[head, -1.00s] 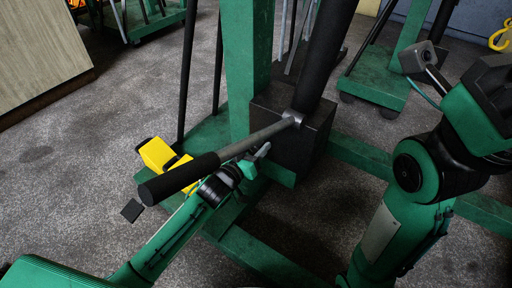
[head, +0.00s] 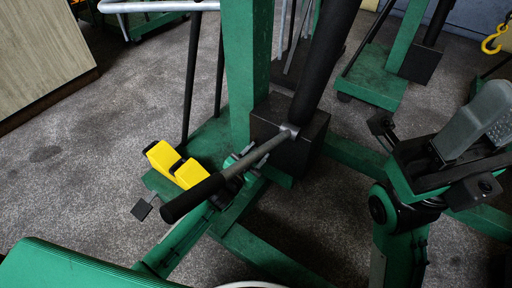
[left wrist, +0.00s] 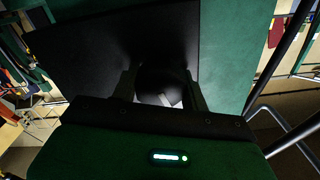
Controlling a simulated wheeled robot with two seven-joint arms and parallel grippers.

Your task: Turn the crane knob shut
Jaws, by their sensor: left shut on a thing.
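The crane has a green post (head: 249,60), a black block (head: 307,152) and a thick black ram (head: 325,65). A lever with a black grip (head: 195,197) slants from the ram's foot down to the left. My left gripper (head: 246,156) is low beside the block, partly hidden behind the lever. In the left wrist view its two fingers stand on either side of a dark round knob (left wrist: 160,82) on the black block face (left wrist: 100,50), and are shut on it. The knob is hidden in the head view. My right arm is at the right, its hand's jaw state unclear.
Another green stand (head: 377,78) is behind. A wooden cabinet (head: 40,50) is far left. Grey floor (head: 80,180) is open at left.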

